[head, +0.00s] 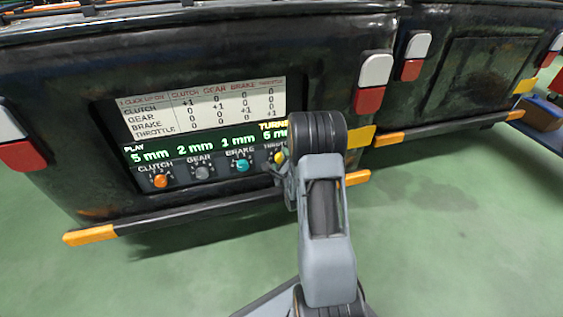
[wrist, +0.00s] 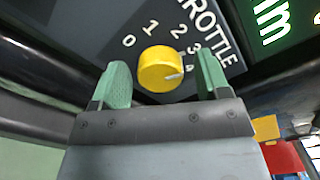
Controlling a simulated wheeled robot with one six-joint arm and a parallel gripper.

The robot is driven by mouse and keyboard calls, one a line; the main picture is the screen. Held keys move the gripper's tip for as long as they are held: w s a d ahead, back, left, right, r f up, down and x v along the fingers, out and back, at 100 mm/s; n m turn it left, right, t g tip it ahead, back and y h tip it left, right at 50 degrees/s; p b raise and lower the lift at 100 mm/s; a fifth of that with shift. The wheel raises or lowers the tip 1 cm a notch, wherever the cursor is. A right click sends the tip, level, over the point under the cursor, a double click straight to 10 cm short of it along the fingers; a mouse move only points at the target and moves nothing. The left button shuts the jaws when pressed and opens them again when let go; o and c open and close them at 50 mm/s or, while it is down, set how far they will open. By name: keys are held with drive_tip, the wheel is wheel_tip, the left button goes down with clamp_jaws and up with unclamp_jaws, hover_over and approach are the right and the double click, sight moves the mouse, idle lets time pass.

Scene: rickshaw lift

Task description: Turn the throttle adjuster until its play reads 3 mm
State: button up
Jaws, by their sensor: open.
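The yellow throttle adjuster (wrist: 160,70) is a round knob under the word THROTTLE, with dial numbers 0 to 3 legible. Its pale pointer mark faces the lower right, past the 3; the number there is partly hidden. In the head view the knob (head: 279,157) shows at the right end of the panel, partly behind my arm. My gripper (wrist: 163,62) is open, with one green finger on each side of the knob. I cannot tell whether either finger touches it. The throttle play readout (head: 273,135) is partly covered by my arm and looks like 5 or 6 mm.
The orange clutch (head: 161,181), grey gear (head: 203,173) and teal brake (head: 242,165) knobs sit in a row to the left, reading 5, 2 and 1 mm. A white click table (head: 203,106) is above. An orange-tipped bar (head: 190,213) runs below. Green floor is clear in front.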

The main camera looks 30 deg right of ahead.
drive_tip(key=shift+w, duration=0.1)
drive_tip(key=shift+c, duration=0.2)
drive_tip(key=c, duration=0.9)
drive_tip(key=shift+n+b, duration=0.3)
drive_tip(key=shift+n, duration=0.1)
drive_tip(key=n+b, duration=0.1)
drive_tip(key=n, duration=0.2)
drive_tip(key=shift+f+b, duration=0.15)
drive_tip(key=shift+b, duration=0.25)
drive_tip(key=n+b, duration=0.1)
drive_tip(key=n, duration=0.2)
drive_tip(key=shift+n, duration=0.3)
drive_tip(key=n, duration=0.4)
drive_tip(key=shift+n, duration=2.1)
